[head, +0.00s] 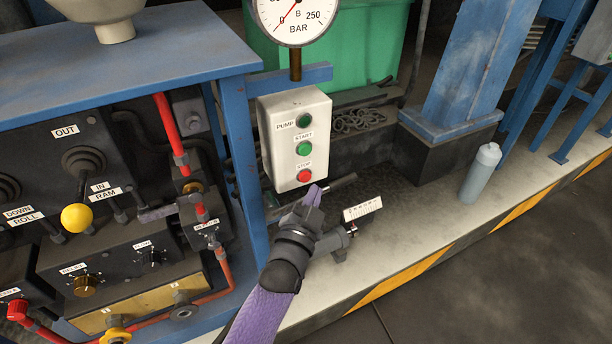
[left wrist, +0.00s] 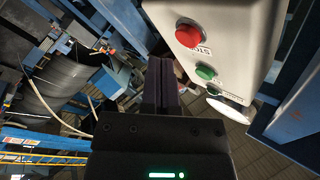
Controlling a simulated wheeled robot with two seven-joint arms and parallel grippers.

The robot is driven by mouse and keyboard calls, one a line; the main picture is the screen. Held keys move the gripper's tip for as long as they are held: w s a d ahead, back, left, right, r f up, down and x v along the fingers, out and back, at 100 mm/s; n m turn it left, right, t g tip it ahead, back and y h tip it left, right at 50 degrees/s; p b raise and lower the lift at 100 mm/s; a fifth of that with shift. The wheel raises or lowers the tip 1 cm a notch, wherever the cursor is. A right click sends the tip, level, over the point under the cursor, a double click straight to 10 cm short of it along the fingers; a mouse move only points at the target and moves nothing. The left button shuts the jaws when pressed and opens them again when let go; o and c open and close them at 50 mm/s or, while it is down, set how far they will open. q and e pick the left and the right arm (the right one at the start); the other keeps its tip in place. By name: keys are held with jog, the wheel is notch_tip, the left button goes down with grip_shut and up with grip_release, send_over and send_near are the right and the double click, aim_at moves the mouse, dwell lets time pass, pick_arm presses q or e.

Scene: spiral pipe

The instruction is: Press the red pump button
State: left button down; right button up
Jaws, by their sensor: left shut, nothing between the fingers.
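The red button (head: 304,175), labelled STOP, is the lowest of the buttons on a pale control box (head: 273,140). It stands uncovered in the head view. The left wrist view shows the red button (left wrist: 188,33) on the box face, to the upper right of my fingertips. My left gripper (head: 316,190) is shut and empty, its tip just below and right of the red button in the head view. The shut fingers (left wrist: 160,68) look apart from the button in the left wrist view. My right gripper is not in view.
A green START button (head: 304,148) and a dark green lamp or button (head: 304,121) sit above the red one. A blue post (head: 243,165) stands left of the box. A pressure gauge (head: 297,15) is above. A grey-blue bottle (head: 481,172) stands at right.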

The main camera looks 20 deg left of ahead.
pick_arm(q)
jog(key=s+d+p, duration=0.1)
jog(key=s+d, duration=0.1)
jog(key=d, duration=0.1)
jog(key=shift+s, duration=0.4)
jog(key=shift+d, duration=0.1)
dwell(0.4)
